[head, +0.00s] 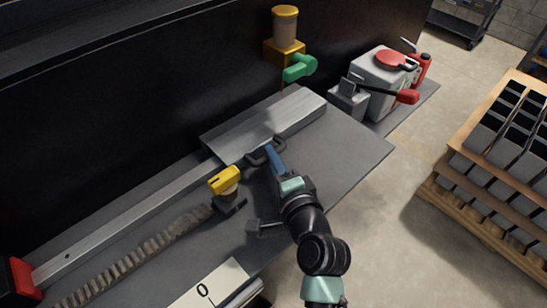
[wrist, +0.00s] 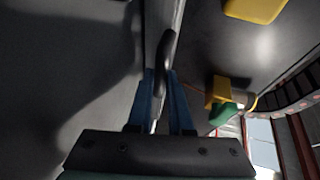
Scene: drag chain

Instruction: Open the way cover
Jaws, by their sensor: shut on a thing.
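The way cover (head: 262,120) is a grey metal box-shaped cover on the bench against the black wall, at the right end of a long metal rail. A dark handle (head: 255,158) sticks out from its front side. My gripper (head: 274,150) reaches the handle from the front with its blue fingers. In the wrist view the fingers (wrist: 161,88) stand on either side of the dark curved handle (wrist: 168,52) and are shut on it. The finger tips are partly hidden by the handle and shadow.
The metal rail (head: 125,220) runs left to a red block (head: 20,278). A grey machine with a red lid (head: 385,75) stands right.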

